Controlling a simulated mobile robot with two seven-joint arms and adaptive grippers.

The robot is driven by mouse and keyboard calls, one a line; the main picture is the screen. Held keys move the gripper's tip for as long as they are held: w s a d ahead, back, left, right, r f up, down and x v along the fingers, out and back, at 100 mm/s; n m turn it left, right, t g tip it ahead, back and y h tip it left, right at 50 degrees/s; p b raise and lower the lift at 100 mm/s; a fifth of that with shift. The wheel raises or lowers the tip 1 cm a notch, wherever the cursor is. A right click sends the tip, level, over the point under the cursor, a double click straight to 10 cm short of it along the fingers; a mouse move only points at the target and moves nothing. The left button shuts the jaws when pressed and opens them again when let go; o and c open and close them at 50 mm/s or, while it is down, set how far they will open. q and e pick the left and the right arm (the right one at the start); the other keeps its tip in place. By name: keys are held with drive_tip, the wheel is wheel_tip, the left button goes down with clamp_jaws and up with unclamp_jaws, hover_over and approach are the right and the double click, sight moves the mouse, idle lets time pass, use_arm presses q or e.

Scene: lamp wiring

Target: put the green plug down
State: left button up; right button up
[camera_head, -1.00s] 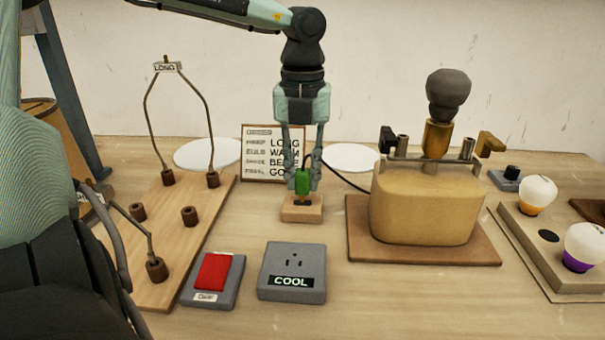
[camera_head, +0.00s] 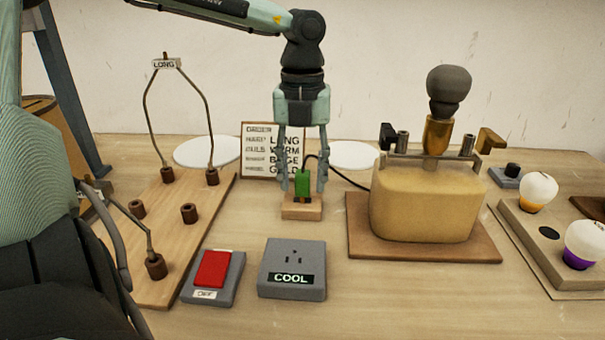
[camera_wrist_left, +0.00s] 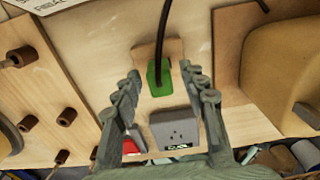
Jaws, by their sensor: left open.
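The green plug (camera_head: 302,183) stands upright on a small wooden block (camera_head: 302,211), with its black cord running off to the right towards the lamp base. My left gripper (camera_head: 303,186) points down over it, fingers open on either side with a gap to the plug. In the left wrist view the green plug (camera_wrist_left: 159,78) lies between the spread fingers (camera_wrist_left: 161,90), apart from both, on the wooden block (camera_wrist_left: 170,50).
A grey socket box reading COOL (camera_head: 292,270) and a red switch (camera_head: 213,269) are in front. A wooden board with a wire frame (camera_head: 190,215) is left, the yellow lamp base (camera_head: 425,203) right. A sign (camera_head: 262,150) stands behind. Bulbs (camera_head: 538,190) sit at far right.

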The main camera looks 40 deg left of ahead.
sight(302, 173)
use_arm(q)
drive_tip(key=shift+r, duration=0.8)
wheel_tip(302, 173, up, 11)
use_arm(e)
drive_tip(key=shift+a+f, duration=0.1)
drive_tip(key=shift+f, duration=0.35)
